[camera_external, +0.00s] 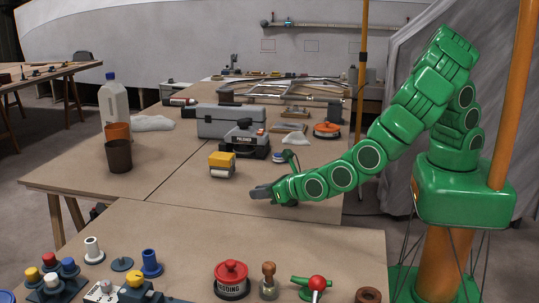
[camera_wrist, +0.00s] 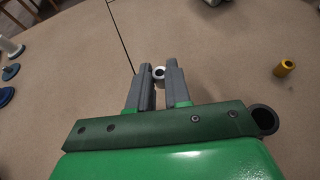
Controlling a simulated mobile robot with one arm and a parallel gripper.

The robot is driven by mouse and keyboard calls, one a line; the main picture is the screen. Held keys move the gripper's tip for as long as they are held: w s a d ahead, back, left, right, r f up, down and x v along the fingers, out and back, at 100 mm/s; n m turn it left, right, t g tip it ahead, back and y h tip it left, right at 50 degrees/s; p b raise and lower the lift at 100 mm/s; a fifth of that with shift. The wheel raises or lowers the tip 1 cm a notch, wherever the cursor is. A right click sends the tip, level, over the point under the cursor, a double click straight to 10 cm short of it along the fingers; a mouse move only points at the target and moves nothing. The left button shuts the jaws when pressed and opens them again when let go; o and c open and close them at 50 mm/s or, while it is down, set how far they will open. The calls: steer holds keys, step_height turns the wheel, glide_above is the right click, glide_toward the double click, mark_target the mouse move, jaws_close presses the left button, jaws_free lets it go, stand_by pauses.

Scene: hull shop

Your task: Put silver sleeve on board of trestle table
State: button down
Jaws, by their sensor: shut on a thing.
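My gripper (camera_external: 270,192) reaches low over the brown board (camera_external: 190,195) of the middle table, near its front right part. In the wrist view its two dark grey fingers (camera_wrist: 159,85) are shut on the silver sleeve (camera_wrist: 159,72), a small pale ring-ended tube between the fingertips. The sleeve's lower part is hidden by the fingers, and in the external view I cannot make it out. I cannot tell whether the sleeve touches the board. The table has wooden trestle legs (camera_external: 57,217) at the left.
A yellow sleeve (camera_wrist: 284,68) stands right of my fingers in the wrist view. The near table (camera_external: 200,250) holds pegs, a red pot (camera_external: 231,279) and a stamp. Board around my gripper looks clear.

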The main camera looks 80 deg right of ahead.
mark_target(262, 212)
steer(key=shift+f, duration=1.85)
steer(key=shift+f, duration=0.1)
steer(key=c, duration=1.1)
jaws_free()
steer(key=shift+s+a+r, duration=0.1)
steer(key=shift+s+r, duration=0.1)
steer(key=v, duration=1.1)
steer(key=shift+o, duration=0.7)
steer(key=shift+s+a+r, duration=0.1)
steer(key=shift+s, duration=0.1)
